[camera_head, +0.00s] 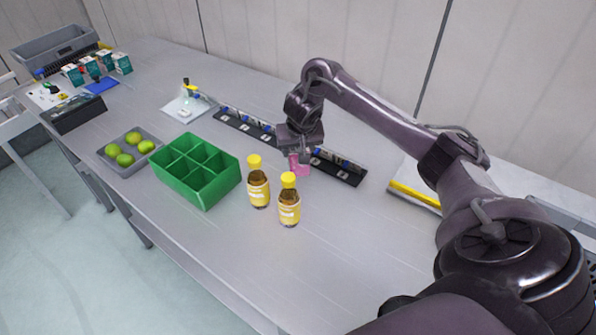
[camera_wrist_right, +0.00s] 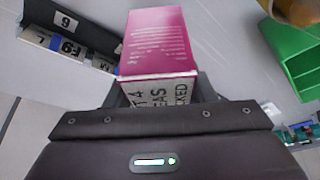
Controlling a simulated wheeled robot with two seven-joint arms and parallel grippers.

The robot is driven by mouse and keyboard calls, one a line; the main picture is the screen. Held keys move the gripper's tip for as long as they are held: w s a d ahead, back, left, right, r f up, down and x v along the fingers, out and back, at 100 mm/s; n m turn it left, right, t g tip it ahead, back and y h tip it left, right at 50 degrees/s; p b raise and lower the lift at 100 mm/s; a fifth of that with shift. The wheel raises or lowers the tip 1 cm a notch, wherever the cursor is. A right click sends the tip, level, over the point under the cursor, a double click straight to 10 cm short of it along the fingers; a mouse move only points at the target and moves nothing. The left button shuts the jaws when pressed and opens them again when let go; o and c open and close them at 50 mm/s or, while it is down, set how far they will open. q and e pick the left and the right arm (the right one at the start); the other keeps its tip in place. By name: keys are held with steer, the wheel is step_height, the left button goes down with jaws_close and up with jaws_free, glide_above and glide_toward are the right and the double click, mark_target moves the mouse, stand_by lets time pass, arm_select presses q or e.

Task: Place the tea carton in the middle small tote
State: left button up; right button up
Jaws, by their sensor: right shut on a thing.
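A small pink carton (camera_head: 304,169) with a white lettered end face is in my right gripper (camera_head: 299,156), above the table beside the black labelled strip. In the right wrist view, the pink carton (camera_wrist_right: 158,42) sits between the fingers, its lettered end nearest the camera; part of the lettering reads "EAS". I take it to be the tea carton. My right gripper is shut on it. I cannot tell whether the carton touches the table or strip. No orange totes show, and I cannot identify a middle small tote. My left gripper is not in view.
Two yellow-capped bottles (camera_head: 289,205) stand left and in front of the gripper. A green divided box (camera_head: 212,190) and a grey tray (camera_head: 122,171) of green fruit lie further left. The black strip (camera_head: 340,170) runs behind. A grey bin (camera_head: 55,47) is far left. The front right table is clear.

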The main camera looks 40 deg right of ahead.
mark_target(297, 165)
steer(key=shift+a+f+b, duration=0.15)
steer(key=shift+f+b, duration=0.15)
steer(key=shift+f, duration=0.4)
steer(key=shift+s+f, duration=0.15)
steer(key=shift+f, duration=0.1)
step_height(297, 165, down, 4)
steer(key=shift+r+b, duration=0.15)
steer(key=shift+b, duration=0.45)
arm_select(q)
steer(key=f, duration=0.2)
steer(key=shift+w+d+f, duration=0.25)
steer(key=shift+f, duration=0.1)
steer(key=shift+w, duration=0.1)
arm_select(e)
steer(key=o, duration=0.7)
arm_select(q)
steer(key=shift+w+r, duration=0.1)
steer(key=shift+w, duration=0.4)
arm_select(e)
steer(key=o, duration=0.4)
